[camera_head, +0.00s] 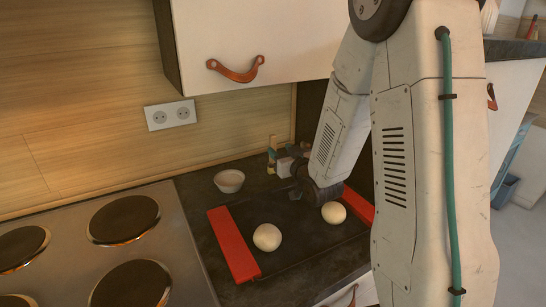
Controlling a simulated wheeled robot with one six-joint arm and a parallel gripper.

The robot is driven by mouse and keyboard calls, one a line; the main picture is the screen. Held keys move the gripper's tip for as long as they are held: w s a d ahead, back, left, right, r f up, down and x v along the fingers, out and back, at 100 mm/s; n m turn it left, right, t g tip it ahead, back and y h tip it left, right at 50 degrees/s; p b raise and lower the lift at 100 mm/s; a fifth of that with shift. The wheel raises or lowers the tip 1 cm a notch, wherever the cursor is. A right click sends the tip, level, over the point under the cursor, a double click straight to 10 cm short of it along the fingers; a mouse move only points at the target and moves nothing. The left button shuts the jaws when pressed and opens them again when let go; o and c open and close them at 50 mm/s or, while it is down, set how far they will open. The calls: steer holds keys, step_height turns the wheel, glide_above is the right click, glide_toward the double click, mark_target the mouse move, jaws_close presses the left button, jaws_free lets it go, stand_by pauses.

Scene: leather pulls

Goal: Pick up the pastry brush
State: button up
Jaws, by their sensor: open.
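A small upright thing with tan and teal parts (271,156) stands at the back of the dark counter, near the wall. It may be the pastry brush, but it is too small and partly covered to be sure. My gripper (284,181) is low over the counter, just in front of it and to its right, behind the dark tray. The gripper is open. Its fingertips are small and dark against the counter, and I cannot tell whether they touch anything. My arm hides much of the counter to the right.
A dark tray with red ends (233,244) holds two pale dough balls (267,237) (334,212). A stove (180,225) is at left. A white cabinet with a leather pull (236,70) hangs above.

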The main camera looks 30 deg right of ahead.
mark_target(274, 141)
steer(key=w, duration=0.5)
steer(key=w+d, duration=0.1)
steer(key=w, duration=0.1)
steer(key=shift+w+r, duration=0.2)
steer(key=shift+w, duration=0.1)
jaws_close()
